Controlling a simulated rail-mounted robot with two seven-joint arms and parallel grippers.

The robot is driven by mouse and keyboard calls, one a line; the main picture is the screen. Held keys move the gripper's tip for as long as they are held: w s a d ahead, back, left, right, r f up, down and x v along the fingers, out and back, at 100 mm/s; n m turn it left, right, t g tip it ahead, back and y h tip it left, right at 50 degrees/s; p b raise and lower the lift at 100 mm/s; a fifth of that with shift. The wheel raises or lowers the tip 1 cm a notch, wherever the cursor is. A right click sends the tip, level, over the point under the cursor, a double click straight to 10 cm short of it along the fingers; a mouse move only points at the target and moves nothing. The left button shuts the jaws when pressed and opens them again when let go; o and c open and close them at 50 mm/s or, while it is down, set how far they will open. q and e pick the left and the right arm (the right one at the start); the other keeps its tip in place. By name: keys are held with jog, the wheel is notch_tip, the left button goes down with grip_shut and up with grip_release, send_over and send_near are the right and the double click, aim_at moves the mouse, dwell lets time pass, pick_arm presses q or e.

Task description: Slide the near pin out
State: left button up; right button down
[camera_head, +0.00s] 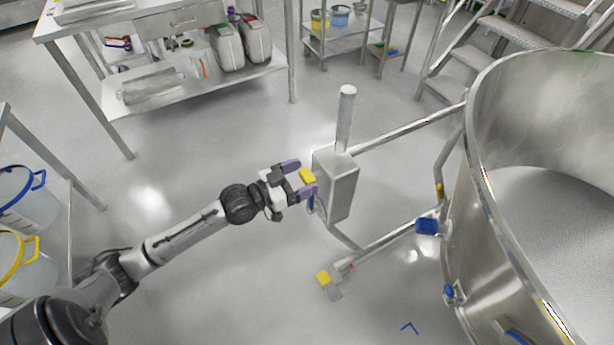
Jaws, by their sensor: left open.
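My left gripper (299,179) reaches in from the left with its purple-tipped fingers apart. A small yellow block (307,176), which looks like a pin's handle, shows between the fingertips, beside the steel box (338,184) with an upright post. I cannot tell whether the fingers touch it. A second yellow piece (324,278) sits lower down, near the end of the frame's lower bar. No pin shaft is visible at either yellow piece, so I cannot tell which is the near pin. My right gripper is not in view.
A large open steel bowl (478,150) fills the right side, joined to the box by steel bars (410,129). A blue knob (427,227) sits by the lower bar. A steel table (128,100) stands at the back left. Grey floor is clear around my left arm.

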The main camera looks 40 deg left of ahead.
pick_arm(q)
jog(key=shift+x, duration=0.85)
jog(key=shift+c, duration=0.4)
